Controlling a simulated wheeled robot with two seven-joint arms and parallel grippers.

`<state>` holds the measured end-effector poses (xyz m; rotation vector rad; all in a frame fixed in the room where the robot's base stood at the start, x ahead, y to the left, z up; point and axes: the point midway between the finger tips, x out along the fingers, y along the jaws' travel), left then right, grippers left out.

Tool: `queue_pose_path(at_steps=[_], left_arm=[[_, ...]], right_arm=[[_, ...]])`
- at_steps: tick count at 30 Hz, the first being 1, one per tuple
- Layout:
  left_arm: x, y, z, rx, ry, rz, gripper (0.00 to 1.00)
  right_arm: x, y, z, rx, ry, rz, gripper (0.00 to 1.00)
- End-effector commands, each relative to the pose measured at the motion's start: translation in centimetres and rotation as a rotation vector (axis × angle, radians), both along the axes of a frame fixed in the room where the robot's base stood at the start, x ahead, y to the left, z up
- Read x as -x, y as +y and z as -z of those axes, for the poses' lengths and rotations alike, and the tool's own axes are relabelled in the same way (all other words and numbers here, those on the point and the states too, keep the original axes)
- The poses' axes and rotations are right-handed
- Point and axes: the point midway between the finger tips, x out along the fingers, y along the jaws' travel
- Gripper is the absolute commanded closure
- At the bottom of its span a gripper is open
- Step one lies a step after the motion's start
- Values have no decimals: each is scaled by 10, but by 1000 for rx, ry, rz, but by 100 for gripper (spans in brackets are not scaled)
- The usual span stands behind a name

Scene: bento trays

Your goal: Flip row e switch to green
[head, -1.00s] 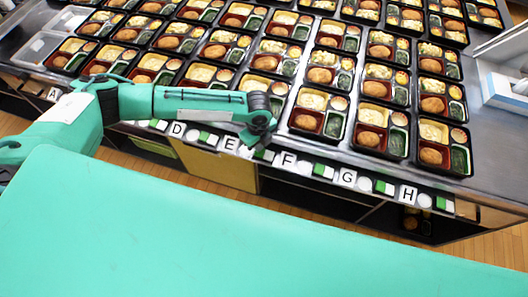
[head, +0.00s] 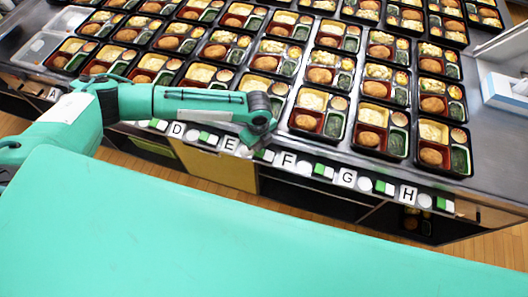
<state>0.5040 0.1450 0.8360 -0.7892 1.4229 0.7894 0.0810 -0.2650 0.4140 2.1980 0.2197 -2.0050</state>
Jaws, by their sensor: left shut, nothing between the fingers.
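The row E label (head: 230,144) is a white plate with a black letter on the table's front edge. Just right of it a pale round part is mostly covered by my left gripper. The row E switch (head: 265,156) is a small green and white block right of that, partly hidden. Which of its colours is pressed is too small to tell. My left gripper (head: 250,144) points down at the front edge, shut and empty, close beside the left end of the switch. I cannot tell whether it touches it. My right gripper is not in view.
Bento trays (head: 321,114) fill the steel table in rows behind the edge. The row D switch (head: 208,138) and row F switch (head: 323,171) sit on either side along the strip. A white-blue box (head: 507,91) stands at the right.

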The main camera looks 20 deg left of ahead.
Motion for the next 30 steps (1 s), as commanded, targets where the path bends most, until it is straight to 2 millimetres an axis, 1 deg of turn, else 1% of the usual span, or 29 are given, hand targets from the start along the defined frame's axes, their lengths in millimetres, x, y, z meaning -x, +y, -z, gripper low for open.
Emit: queue_pose_path(at_steps=[14, 25, 30], left_arm=[[0, 0, 0, 0, 0, 0, 100], [0, 0, 6, -1, 1, 0, 100], [1, 0, 2, -1, 2, 0, 100]], right_arm=[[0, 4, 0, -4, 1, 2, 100], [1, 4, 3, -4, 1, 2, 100], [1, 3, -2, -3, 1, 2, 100]])
